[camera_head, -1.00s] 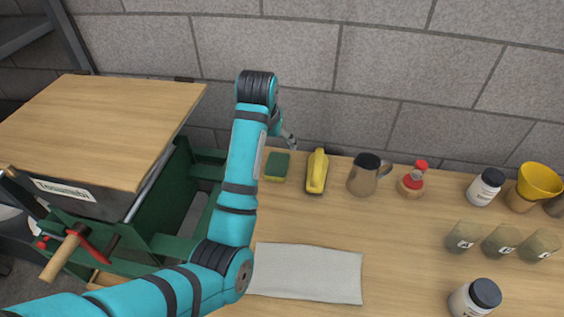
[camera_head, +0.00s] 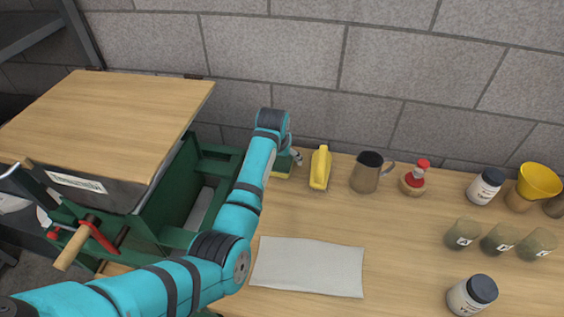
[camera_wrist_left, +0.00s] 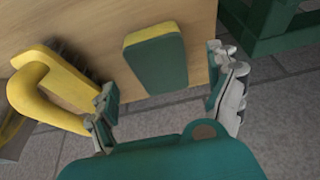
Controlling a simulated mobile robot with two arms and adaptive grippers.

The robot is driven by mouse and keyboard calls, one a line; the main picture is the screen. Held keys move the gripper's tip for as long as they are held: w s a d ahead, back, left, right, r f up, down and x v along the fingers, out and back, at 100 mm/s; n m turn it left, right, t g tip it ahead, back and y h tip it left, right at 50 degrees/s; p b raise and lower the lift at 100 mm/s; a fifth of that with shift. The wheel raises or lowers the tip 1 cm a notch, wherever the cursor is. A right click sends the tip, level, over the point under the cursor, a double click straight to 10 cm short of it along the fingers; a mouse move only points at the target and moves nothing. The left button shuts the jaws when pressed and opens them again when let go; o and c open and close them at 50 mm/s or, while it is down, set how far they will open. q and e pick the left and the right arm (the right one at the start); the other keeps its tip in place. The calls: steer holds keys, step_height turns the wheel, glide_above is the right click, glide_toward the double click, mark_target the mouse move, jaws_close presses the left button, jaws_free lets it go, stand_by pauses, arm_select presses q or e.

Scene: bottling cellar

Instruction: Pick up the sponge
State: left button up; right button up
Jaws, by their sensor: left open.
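The sponge (camera_wrist_left: 157,60) is a green and yellow block on the wooden table near its back edge. In the left wrist view it lies ahead of and between the fingers of my left gripper (camera_wrist_left: 168,97), with the green face toward the camera. The gripper is open and empty, apart from the sponge. In the head view the sponge (camera_head: 283,172) is partly hidden by my left gripper (camera_head: 295,157) and wrist, which hang just above it. My right gripper is not in view.
A yellow-handled brush (camera_head: 320,168) lies right of the sponge; it also shows in the left wrist view (camera_wrist_left: 62,88). A metal jug (camera_head: 366,175) and red-topped item (camera_head: 414,178) stand further right. A grey cloth (camera_head: 308,267) lies in front. A green machine (camera_head: 165,205) stands left, a stone wall behind.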

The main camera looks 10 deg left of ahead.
mark_target(281, 162)
arm_select(q)
steer(key=x, duration=0.3)
steer(key=shift+f, duration=0.25)
steer(key=c, duration=0.8)
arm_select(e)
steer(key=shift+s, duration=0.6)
